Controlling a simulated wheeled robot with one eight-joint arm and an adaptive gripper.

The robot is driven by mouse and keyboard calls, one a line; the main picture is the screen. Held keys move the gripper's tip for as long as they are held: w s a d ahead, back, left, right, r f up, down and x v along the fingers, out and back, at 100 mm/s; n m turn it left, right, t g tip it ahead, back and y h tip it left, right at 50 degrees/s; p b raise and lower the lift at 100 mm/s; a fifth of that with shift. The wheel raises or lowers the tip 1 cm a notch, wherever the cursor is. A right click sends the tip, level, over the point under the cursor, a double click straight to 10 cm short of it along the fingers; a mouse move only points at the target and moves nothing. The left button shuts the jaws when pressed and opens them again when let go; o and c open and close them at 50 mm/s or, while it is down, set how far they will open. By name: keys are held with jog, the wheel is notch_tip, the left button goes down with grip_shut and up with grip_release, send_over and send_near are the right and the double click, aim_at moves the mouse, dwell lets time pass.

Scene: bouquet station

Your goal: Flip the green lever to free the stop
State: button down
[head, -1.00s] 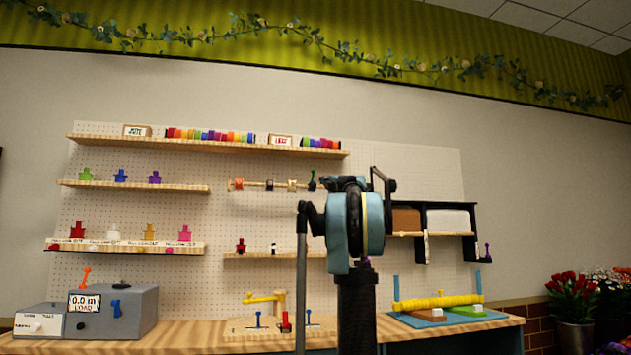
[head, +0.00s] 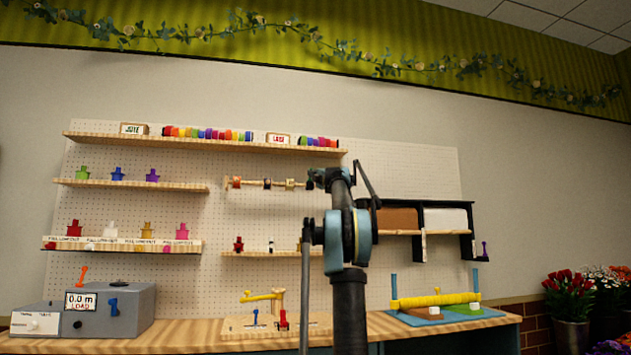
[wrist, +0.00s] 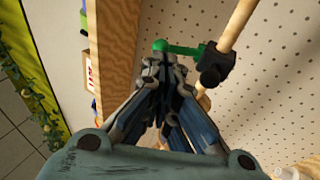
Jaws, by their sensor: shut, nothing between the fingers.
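The green lever (wrist: 182,49) shows in the wrist view as a bright green bar with a round knob at its left end. It joins a black stop (wrist: 213,66) around a wooden rod (wrist: 238,25). My gripper (wrist: 163,68) is shut and empty, with its tips just below the lever's knob in the picture. I cannot tell whether they touch it. In the head view my gripper (head: 318,178) is at the right end of the rod (head: 262,184) and hides the lever and stop there.
A wooden shelf (wrist: 112,60) edge runs close to the left of my gripper in the wrist view. The pegboard (wrist: 285,80) lies behind the rod. In the head view, spools line the top shelf (head: 205,145) above, and a black cabinet (head: 470,215) stands to the right.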

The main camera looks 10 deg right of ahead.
jog(key=shift+x, duration=1.35)
jog(key=shift+a, duration=0.15)
jog(key=shift+w+r+g, duration=0.1)
jog(key=shift+r+g, duration=0.1)
jog(key=shift+g, duration=0.1)
